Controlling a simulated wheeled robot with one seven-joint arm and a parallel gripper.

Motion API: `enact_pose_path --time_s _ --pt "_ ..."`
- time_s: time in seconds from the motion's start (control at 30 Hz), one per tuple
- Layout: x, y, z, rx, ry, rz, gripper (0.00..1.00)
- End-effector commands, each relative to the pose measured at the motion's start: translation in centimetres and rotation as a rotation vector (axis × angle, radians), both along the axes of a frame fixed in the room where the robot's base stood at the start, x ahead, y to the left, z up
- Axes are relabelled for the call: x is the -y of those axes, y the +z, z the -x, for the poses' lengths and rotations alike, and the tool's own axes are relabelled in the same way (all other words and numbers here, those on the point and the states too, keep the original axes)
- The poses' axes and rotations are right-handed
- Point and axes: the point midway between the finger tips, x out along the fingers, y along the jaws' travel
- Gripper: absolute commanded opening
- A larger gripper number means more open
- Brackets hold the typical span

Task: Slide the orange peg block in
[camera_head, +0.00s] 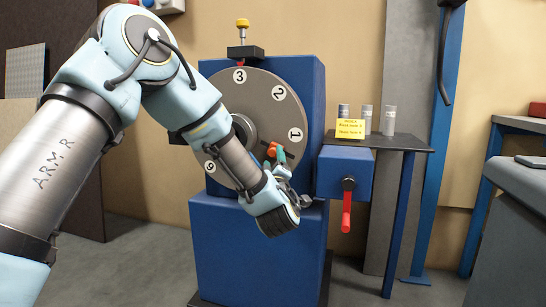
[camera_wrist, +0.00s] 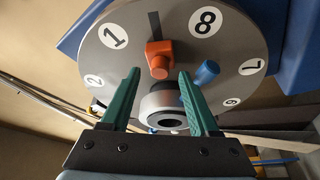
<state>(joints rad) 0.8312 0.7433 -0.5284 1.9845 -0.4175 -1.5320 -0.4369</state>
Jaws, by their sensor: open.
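The orange peg block (camera_wrist: 158,58) sticks out of the face of the grey numbered disc (camera_wrist: 105,62), between the 1 and 8 marks in the wrist view. A dark narrow slot (camera_wrist: 154,25) runs from it toward the disc's rim. In the head view the orange block (camera_head: 272,149) shows small, below the 1 mark. My gripper (camera_wrist: 158,73) is open and empty, its two green fingers apart, one at each side of the block's near end. I cannot tell whether either finger touches it. In the head view my gripper (camera_head: 280,157) is partly hidden by my wrist.
A blue peg (camera_wrist: 207,72) stands right of the right finger, and the round hub (camera_wrist: 165,108) lies between the fingers, lower down. A blue box with a red handle (camera_head: 347,210) is right of the disc. A shelf (camera_head: 400,142) holds grey cylinders and a yellow sign.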

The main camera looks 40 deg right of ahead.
Motion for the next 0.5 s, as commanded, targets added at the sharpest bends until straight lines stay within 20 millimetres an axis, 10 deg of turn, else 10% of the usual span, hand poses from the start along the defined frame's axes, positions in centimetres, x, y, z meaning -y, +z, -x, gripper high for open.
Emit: enact_pose_path --time_s 0.5 --pt "1.7 0.6 -2.1 0.000 -0.001 -0.002 0.61"
